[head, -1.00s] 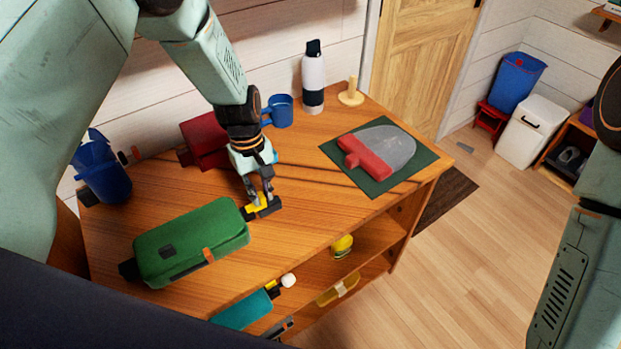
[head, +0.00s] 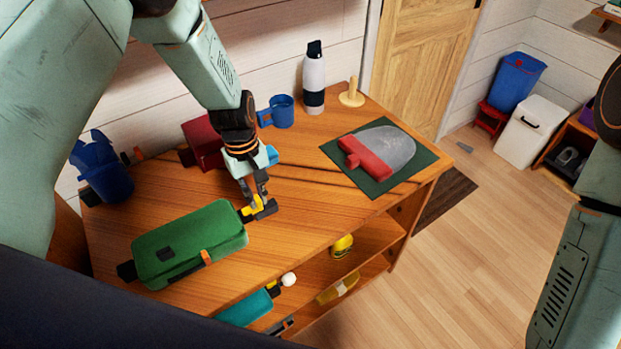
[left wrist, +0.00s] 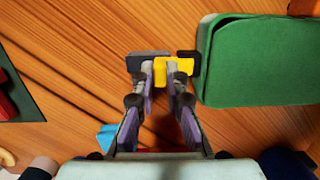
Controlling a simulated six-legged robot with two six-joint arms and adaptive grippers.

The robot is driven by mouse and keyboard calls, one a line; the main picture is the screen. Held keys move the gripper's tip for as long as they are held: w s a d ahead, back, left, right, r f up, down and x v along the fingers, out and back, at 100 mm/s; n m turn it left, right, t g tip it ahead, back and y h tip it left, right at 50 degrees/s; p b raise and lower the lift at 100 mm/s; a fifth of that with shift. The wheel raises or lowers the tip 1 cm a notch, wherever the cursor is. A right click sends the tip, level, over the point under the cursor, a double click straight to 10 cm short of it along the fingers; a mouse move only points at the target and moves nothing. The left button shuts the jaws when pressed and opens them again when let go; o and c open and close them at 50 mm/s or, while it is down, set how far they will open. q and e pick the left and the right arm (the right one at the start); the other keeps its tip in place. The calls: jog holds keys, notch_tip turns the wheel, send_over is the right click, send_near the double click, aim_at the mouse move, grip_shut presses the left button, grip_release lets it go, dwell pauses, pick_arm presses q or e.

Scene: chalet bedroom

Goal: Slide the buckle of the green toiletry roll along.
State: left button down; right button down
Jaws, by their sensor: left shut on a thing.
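The green toiletry roll (head: 190,245) lies on the wooden table at the left. It fills the upper right of the left wrist view (left wrist: 258,62). Its yellow buckle (head: 250,208) sits on a dark strap at the roll's right end. In the left wrist view the yellow buckle (left wrist: 172,68) shows between and beside the fingertips, with a dark strap end (left wrist: 147,60) to its left. My left gripper (head: 260,205) is shut on the buckle, just right of the roll; the fingers partly hide it. My right arm shows at the right edge, but its gripper is out of view.
A red case (head: 203,143) and a blue container (head: 102,172) stand behind the roll. A blue mug (head: 282,110), a bottle (head: 313,78) and a dark green mat (head: 411,175) are further right. The tabletop between gripper and mat is clear. Shelves below hold a teal case (head: 245,309).

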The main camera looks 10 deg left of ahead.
pick_arm(q)
jog(key=shift+s+a, duration=0.15)
jog(key=shift+s+a+p, duration=0.2)
jog(key=shift+a+p, duration=0.1)
jog(key=shift+s, duration=0.1)
jog(key=c, duration=1.6)
grip_release()
jog(key=shift+o, duration=1.2)
